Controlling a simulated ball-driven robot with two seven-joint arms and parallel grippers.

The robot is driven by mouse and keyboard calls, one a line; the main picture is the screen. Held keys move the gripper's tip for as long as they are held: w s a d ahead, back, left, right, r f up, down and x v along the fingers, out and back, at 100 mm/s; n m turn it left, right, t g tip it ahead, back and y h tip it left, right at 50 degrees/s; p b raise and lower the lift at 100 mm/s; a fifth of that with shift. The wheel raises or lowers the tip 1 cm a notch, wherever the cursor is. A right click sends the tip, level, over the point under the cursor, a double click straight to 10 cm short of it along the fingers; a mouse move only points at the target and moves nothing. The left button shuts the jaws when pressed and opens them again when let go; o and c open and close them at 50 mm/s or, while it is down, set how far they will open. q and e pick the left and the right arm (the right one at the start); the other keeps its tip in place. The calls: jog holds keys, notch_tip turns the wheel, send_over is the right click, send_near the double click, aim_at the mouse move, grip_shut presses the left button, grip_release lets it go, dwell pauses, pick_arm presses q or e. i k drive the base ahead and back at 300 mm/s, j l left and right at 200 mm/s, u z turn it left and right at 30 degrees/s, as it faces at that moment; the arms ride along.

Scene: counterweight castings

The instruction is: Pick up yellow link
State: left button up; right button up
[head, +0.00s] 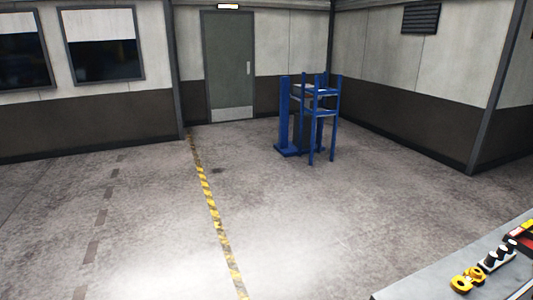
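A yellow object (467,280), which looks like the yellow link, lies on a grey bench top (420,284) in the lower right corner of the head view. It shows dark openings and is small, so its exact shape is hard to tell. Neither of my grippers is in view.
Beside the yellow object is a white holder with dark knobs (498,257), then a red and yellow item (524,233) at the right edge. A blue frame stand (310,115) is on the far floor. The floor (290,210) between is clear, with a yellow-black stripe (212,210).

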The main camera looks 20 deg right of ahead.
aim_at(461, 285)
jog(key=i+z, duration=0.3)
jog(key=i, duration=0.2)
jog(key=i+j+z, duration=0.3)
jog(key=i, duration=0.15)
jog(key=i+z, duration=0.15)
jog(key=z, duration=0.25)
jog(key=i+z, duration=0.2)
jog(key=z, duration=0.2)
jog(key=i+j+z, duration=0.15)
jog(key=z, duration=0.25)
jog(key=i+j+z, duration=0.15)
jog(key=z, duration=0.25)
jog(key=i+j+z, duration=0.1)
jog(key=z, duration=0.3)
